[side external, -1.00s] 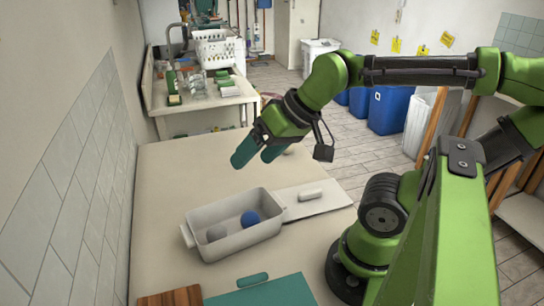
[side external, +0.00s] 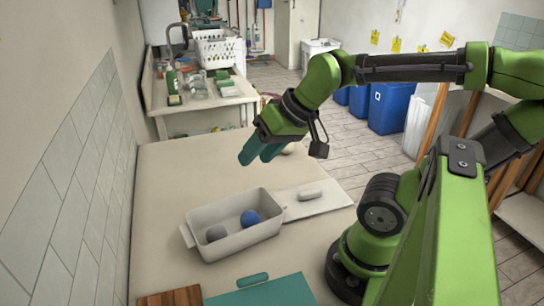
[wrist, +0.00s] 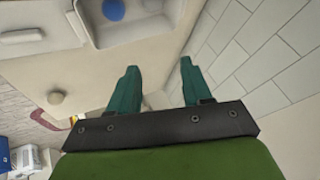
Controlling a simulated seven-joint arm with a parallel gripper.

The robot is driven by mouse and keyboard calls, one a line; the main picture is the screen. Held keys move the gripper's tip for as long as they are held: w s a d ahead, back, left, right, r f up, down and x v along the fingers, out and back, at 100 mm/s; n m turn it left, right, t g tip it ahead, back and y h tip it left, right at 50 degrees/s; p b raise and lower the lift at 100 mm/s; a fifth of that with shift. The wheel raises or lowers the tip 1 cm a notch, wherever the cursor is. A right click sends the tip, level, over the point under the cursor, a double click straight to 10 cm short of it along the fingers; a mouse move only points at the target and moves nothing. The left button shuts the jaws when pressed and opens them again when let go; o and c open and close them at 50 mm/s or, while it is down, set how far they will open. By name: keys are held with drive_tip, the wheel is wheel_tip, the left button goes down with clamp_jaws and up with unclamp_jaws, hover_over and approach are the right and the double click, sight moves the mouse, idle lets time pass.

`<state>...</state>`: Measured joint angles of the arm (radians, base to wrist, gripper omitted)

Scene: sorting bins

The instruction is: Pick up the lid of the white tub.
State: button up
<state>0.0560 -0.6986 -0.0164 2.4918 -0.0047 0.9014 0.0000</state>
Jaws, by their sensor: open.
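The white tub (side external: 217,249) stands open on the table and also shows at the top of the wrist view (wrist: 145,35). Its white lid (side external: 330,200) lies flat against the tub's right side, with a bar handle (side external: 310,195) on top. In the wrist view the lid (wrist: 55,18) is at the top left, partly cut off, with its handle (wrist: 21,35) in view. My gripper (side external: 257,155) is open and empty in the air, beyond the tub and lid. In the wrist view its teal fingers (wrist: 158,66) are spread apart with nothing between them.
A teal lid (side external: 270,293) with a handle and a wooden board (side external: 170,297) are at the near edge. A pale round knob (wrist: 57,97) is near the table edge. A tiled wall borders the left.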

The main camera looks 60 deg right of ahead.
drive_tip(key=d+f+m+g+h, duration=0.1)
drive_tip(key=d+f+m+g, duration=0.2)
drive_tip(key=d+m, duration=0.45)
drive_tip(key=m+g, duration=0.4)
drive_tip(key=m, duration=1.1)
hover_over(311, 191)
wheel_tip(311, 191, down, 3)
drive_tip(key=shift+n+h, duration=0.25)
drive_tip(key=shift+h, duration=0.05)
wheel_tip(311, 191, down, 16)
drive_tip(key=shift+w+f, duration=0.1)
clamp_jaws()
